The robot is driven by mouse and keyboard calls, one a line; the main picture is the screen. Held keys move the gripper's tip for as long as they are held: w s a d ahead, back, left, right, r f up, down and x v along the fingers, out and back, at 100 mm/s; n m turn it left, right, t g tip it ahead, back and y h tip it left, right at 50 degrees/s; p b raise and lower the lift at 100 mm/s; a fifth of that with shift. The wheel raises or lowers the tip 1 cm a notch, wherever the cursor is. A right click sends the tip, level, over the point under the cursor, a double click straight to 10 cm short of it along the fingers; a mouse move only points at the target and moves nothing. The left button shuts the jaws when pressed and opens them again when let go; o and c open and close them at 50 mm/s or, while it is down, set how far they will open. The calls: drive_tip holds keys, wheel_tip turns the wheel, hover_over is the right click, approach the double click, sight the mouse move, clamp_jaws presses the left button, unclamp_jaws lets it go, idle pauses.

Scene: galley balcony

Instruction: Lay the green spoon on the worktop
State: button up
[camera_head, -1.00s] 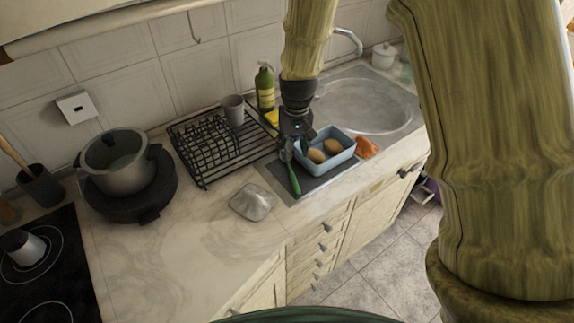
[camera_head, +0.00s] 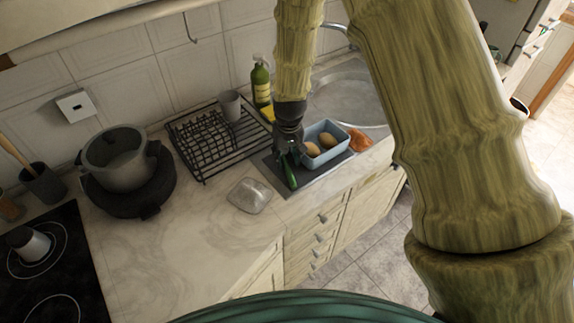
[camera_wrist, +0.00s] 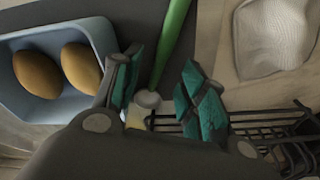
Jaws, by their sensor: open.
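The green spoon (camera_head: 291,176) lies on a dark grey mat (camera_head: 312,180), just left of a blue tray. In the wrist view its green handle (camera_wrist: 174,35) runs up between my fingers, and its pale end (camera_wrist: 148,98) shows close to my palm. My gripper (camera_head: 287,148) is open over the spoon, pointing down; its teal-padded fingers (camera_wrist: 160,88) stand on either side of it. I cannot tell whether they touch it. In the head view my gripper hides the spoon's far end. The pale marbled worktop (camera_head: 150,245) spreads to the left.
The blue tray (camera_head: 345,139) holds two brown egg-shaped things, right beside my gripper. A black dish rack (camera_head: 200,150) with a grey cup stands left. A clear-looking block (camera_head: 249,195), a pot (camera_head: 122,160), an orange cloth (camera_head: 359,140) and a sink (camera_head: 350,98) are around. The front-left worktop is bare.

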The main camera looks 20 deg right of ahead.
sight(287, 164)
drive_tip(key=shift+w+f+p, duration=0.15)
drive_tip(key=shift+f+p, duration=0.45)
drive_tip(key=shift+f, duration=0.9)
clamp_jaws()
